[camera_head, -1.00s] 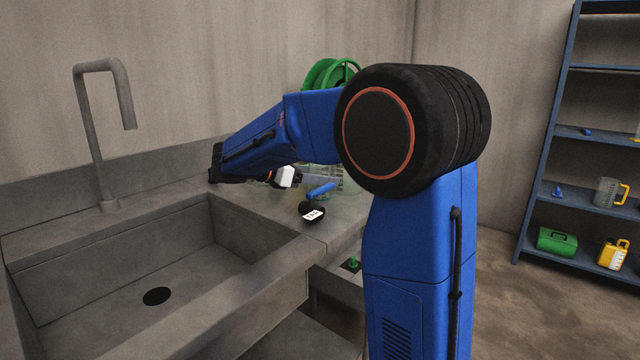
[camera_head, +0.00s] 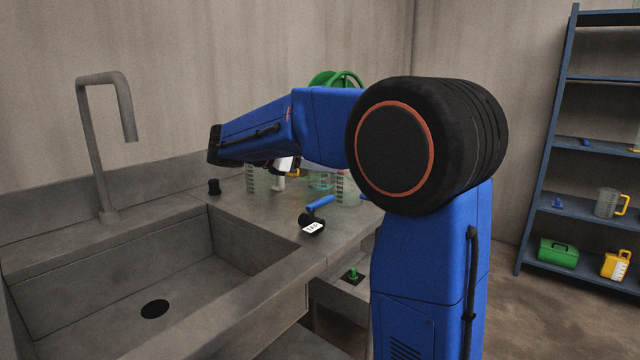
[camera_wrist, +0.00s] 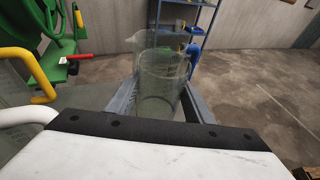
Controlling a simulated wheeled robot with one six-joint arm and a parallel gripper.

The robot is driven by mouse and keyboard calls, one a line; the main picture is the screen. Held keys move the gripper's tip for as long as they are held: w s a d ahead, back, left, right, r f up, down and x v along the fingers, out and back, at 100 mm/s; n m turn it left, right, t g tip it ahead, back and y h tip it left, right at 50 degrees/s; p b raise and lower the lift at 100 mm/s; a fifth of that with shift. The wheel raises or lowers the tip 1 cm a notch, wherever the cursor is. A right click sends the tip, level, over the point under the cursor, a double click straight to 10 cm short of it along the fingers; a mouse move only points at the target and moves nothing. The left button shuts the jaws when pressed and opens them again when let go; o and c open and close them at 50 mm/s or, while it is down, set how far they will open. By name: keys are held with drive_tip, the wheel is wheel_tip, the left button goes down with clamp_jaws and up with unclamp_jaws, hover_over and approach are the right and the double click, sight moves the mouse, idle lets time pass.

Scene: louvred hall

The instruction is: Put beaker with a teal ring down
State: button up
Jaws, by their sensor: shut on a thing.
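In the wrist view a clear glass beaker (camera_wrist: 160,72) with a pouring lip stands between the two grey fingers of my gripper (camera_wrist: 160,98), which is shut on it. I cannot make out a teal ring on this beaker. In the head view my arm hides the fingers and most of what they hold. Under my forearm, a clear vessel with a teal tint (camera_head: 320,180) shows on the grey counter (camera_head: 270,222), partly hidden. I cannot tell whether it is the held one.
Clear graduated vessels show at the left (camera_head: 252,178) and right (camera_head: 346,188). A blue-handled tool (camera_head: 320,202), a black labelled item (camera_head: 312,226) and a small black cylinder (camera_head: 214,187) are on the counter. The sink (camera_head: 185,270) is left; a green reel (camera_wrist: 60,40) is close by.

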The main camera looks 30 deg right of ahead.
wheel_tip(320, 180, up, 11)
drive_tip(key=shift+r, duration=0.15)
